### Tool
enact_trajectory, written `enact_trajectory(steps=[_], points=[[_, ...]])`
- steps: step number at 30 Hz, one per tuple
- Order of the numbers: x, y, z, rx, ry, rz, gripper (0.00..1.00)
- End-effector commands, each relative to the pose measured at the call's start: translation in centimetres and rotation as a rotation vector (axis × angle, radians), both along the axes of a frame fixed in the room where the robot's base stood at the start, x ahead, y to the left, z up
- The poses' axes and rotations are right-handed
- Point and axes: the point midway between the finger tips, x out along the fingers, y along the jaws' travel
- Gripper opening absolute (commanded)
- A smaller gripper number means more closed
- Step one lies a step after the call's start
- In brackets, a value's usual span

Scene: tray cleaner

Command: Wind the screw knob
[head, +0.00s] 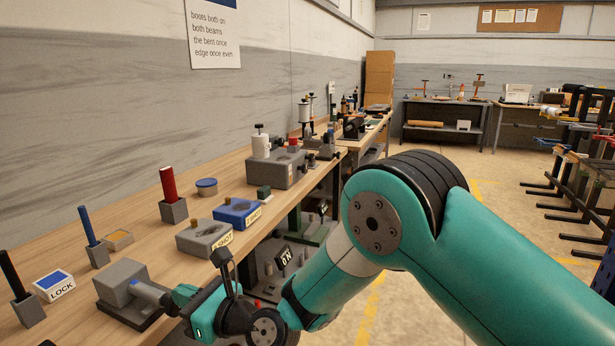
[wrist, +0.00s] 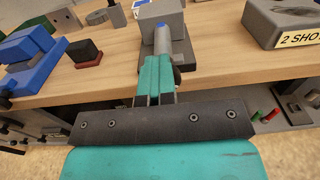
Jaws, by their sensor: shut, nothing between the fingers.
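A grey block (head: 124,284) on a dark base stands at the front edge of the bench. A blue-grey cylinder (head: 146,292), which looks like the screw knob, sticks out of it toward my gripper (head: 174,299). In the wrist view the block (wrist: 160,13) is at the top, and the cylinder (wrist: 172,38) with a blue mark lies just beyond my fingertips (wrist: 156,62). My gripper is shut and empty, in line with the cylinder. The fingers hide the cylinder's near end, so I cannot tell whether they touch it.
A grey "shot" block (head: 203,236) and a blue one (head: 237,212) stand farther along the bench. Upright black (head: 13,275), blue (head: 88,226) and red (head: 168,184) handles and a LOCK box (head: 55,285) stand behind and left.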

Motion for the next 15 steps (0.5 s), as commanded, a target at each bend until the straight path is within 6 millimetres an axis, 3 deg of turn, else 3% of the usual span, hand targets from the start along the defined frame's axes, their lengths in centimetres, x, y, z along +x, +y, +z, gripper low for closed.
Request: enact_trajectory(steps=[1,15], points=[[-0.72,0.67,0.52,0.009,0.001,0.02,0.0],[-1.58,0.1,0.75,0.019,-0.001,0.02,0.0]])
